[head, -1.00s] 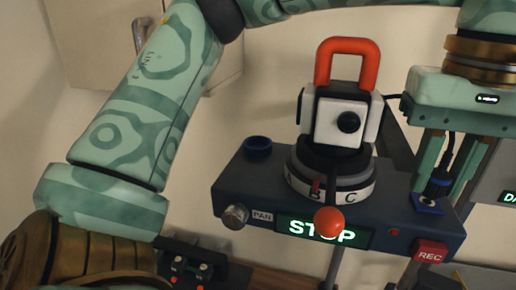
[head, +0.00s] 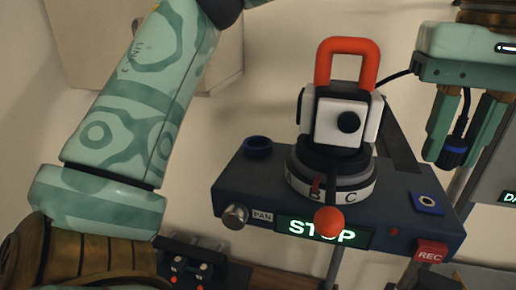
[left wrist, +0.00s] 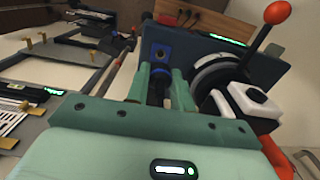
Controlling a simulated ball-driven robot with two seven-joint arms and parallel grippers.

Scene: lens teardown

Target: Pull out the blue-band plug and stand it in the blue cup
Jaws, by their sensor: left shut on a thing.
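The blue-band plug (head: 454,151) is between the fingers of my left gripper (head: 456,158), at the right of the head view. The gripper is shut on it and holds it roughly upright, above and apart from the console. The plug also shows in the left wrist view (left wrist: 158,90). The socket's blue plate (head: 428,204) lies bare on the console's right end, below the gripper. The blue cup (head: 258,151) stands on the console's left end, upright and open at the top; its floor is hard to see. My right gripper is not in view.
A white camera head (head: 341,122) with a red handle (head: 346,50) stands on a dial between socket and cup. A red-knobbed lever (head: 329,221) rises in front. A black cable (head: 398,76) runs from the camera head towards my gripper.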

